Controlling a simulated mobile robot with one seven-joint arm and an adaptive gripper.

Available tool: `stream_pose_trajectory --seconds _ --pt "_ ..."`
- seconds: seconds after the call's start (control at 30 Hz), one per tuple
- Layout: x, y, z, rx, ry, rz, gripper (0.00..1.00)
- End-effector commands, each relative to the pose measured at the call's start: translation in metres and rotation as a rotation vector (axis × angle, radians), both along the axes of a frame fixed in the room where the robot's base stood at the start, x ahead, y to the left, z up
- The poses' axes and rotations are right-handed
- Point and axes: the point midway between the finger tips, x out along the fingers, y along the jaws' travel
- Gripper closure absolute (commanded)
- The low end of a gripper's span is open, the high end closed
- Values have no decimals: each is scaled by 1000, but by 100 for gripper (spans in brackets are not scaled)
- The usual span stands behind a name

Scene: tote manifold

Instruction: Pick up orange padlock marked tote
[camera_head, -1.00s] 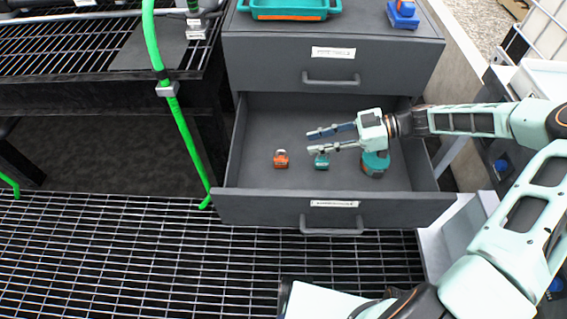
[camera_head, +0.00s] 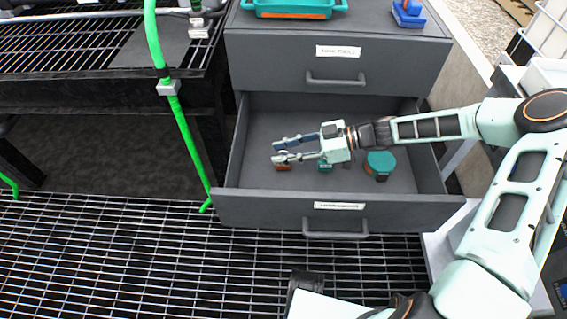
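A small orange padlock (camera_head: 284,168) lies on the floor of the open lower drawer, toward its left. My gripper's fingers partly cover it from above; its marking is too small to read. My gripper (camera_head: 282,149) reaches in from the right with its two fingers apart, pointing left. The fingertips are over or just behind the padlock, and I cannot tell whether they touch it. A teal padlock (camera_head: 325,167) lies to the right, partly hidden under my gripper. A larger teal object (camera_head: 379,165) sits farther right in the drawer.
The open drawer's front wall (camera_head: 260,211) and side walls surround the objects. The closed upper drawer (camera_head: 270,65) is behind and above. A teal tray (camera_head: 293,8) and a blue object (camera_head: 408,14) stand on top. A green hose (camera_head: 182,130) hangs at left.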

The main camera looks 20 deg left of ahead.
Motion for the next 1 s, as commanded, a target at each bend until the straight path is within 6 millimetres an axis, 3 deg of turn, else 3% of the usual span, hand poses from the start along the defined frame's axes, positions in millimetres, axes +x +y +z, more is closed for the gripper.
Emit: stream_pose_trajectory --seconds 0.17,0.4,0.83,1.0 --pt "0 0 0 0 0 -1 73" --pt "0 0 0 0 0 -1 100" --pt "0 0 3 0 -1 -1 100" --pt "0 -1 26 1 -2 0 100"
